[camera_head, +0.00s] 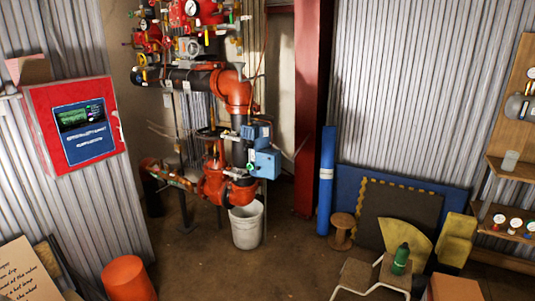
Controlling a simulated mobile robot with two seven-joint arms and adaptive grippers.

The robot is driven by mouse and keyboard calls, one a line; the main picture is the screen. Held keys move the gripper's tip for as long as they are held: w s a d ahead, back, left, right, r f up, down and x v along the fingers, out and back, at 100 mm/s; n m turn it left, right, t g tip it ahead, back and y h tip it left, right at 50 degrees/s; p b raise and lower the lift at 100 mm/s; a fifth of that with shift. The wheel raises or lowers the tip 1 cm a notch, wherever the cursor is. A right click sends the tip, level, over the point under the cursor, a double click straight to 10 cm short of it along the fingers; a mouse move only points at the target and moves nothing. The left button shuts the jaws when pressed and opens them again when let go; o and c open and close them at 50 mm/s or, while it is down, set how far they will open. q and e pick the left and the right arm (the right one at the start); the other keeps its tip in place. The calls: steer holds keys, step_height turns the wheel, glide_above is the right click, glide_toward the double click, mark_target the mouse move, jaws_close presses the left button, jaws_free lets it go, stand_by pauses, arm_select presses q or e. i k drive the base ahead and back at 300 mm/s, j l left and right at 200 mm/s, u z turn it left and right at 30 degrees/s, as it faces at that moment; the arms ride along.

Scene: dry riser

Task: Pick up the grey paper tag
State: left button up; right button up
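I cannot single out the grey paper tag. Small pale tags or labels show on the red and black pipework at the back, one below the black horizontal pipe (167,100) and another a little to its right (186,86). They are too small for me to tell their material or whether one is the grey tag. Neither of my grippers is in view.
A red wall cabinet (45,127) hangs at left. A white bucket (247,228) stands under the pipework. An orange bucket-like object (128,279) is at front left. A blue tube (326,180), a wooden spool (342,231) and a green bottle (401,258) are right. Mid-floor is clear.

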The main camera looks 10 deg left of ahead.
mark_target(166, 101)
steer(key=i+l+u, duration=0.1)
steer(key=i+u, duration=0.35)
steer(key=i, duration=1.15)
